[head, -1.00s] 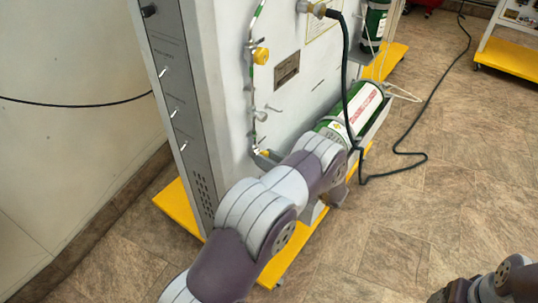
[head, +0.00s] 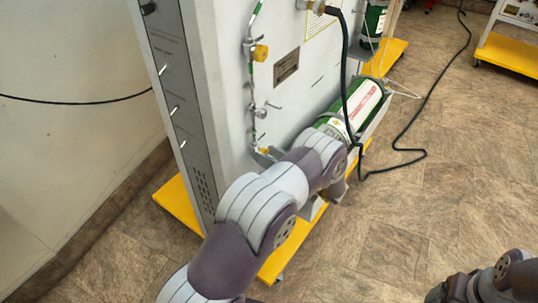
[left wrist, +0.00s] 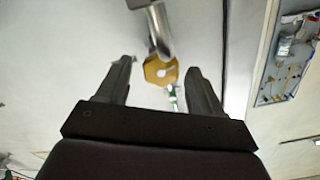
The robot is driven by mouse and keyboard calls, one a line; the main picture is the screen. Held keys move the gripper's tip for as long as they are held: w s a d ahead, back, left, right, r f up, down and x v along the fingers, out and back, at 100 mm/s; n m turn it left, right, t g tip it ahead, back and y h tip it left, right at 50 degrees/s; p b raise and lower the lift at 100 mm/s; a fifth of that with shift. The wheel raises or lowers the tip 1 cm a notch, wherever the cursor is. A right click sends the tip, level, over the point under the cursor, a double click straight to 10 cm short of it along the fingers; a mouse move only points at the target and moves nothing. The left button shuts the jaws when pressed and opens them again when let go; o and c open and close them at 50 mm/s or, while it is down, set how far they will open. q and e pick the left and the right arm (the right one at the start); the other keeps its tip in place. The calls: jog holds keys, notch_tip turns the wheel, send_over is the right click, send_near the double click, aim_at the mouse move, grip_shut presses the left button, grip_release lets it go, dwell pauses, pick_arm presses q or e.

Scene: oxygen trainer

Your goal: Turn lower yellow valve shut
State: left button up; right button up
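The lower yellow valve (head: 264,150) shows as a small yellow spot low on the trainer's white panel, mostly hidden by my left arm in the head view. In the left wrist view, a yellow octagonal knob (left wrist: 160,70) lies ahead, between and beyond my left fingertips. My left gripper (left wrist: 160,75) is open, its fingers apart with nothing between them. I see no contact with the knob. A grey metal rod partly overlaps the knob's top. My right gripper (head: 450,291) is at the lower right of the head view, away from the panel; its fingers are unclear.
An upper yellow valve (head: 260,53) sits higher on the green-and-white line. A green cylinder (head: 350,108) lies at the panel's foot, beside my left arm. A dark hose (head: 409,130) hangs down and runs over the floor. Tiled floor at right is mostly clear.

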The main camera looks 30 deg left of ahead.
pick_arm(q)
jog(key=s+d, duration=0.1)
jog(key=d, duration=1.1)
jog(key=shift+d, duration=0.35)
